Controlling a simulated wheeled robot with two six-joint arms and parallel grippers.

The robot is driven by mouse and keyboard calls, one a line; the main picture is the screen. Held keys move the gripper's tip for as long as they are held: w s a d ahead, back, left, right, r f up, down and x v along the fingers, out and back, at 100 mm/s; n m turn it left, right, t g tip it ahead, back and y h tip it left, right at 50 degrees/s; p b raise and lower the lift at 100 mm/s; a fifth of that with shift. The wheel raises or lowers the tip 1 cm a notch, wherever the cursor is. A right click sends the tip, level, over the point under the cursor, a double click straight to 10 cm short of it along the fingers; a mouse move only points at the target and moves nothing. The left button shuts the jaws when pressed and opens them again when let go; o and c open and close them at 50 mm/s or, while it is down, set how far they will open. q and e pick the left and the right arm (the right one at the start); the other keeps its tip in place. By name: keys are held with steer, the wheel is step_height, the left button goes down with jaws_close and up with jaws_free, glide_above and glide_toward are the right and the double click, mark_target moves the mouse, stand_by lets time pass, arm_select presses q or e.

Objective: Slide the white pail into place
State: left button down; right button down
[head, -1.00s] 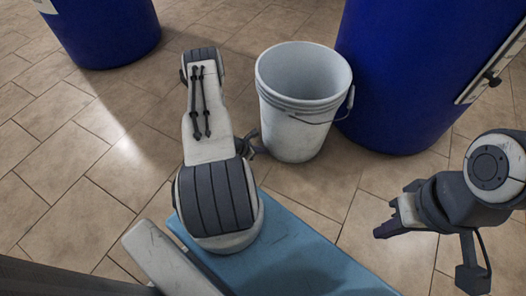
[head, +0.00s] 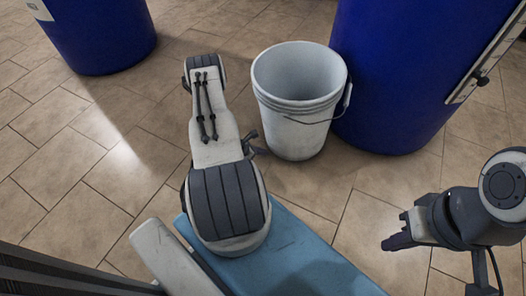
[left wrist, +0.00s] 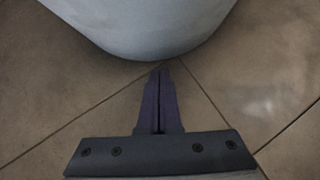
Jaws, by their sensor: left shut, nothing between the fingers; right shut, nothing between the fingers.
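The white pail (head: 291,122) stands upright on the tiled floor, open at the top and looking empty, with a thin wire handle down its side. It stands close against the large blue drum (head: 385,75) on its right; I cannot tell if they touch. My left gripper (head: 256,146) is low at the pail's left side, mostly hidden behind my arm. In the left wrist view its fingers (left wrist: 160,92) are shut and empty, with tips just short of the pail's curved wall (left wrist: 150,25). My right gripper (head: 391,243) is shut and empty, well away at lower right.
Another blue drum (head: 98,35) stands at the upper left. A pale ruler-like strip (head: 487,65) is on the right drum's side.

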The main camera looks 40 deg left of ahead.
arm_select(q)
steer(key=shift+s+a+r, duration=0.1)
steer(key=shift+s+a, duration=0.05)
steer(key=shift+s, duration=0.4)
steer(key=shift+s+a, duration=0.15)
steer(key=shift+s, duration=0.4)
steer(key=p+v, duration=0.6)
steer(key=v, duration=0.2)
steer(key=shift+s+a+r, duration=0.1)
steer(key=shift+s+r, duration=0.1)
steer(key=shift+r, duration=0.2)
steer(key=shift+s+r, duration=0.25)
steer(key=shift+s, duration=0.2)
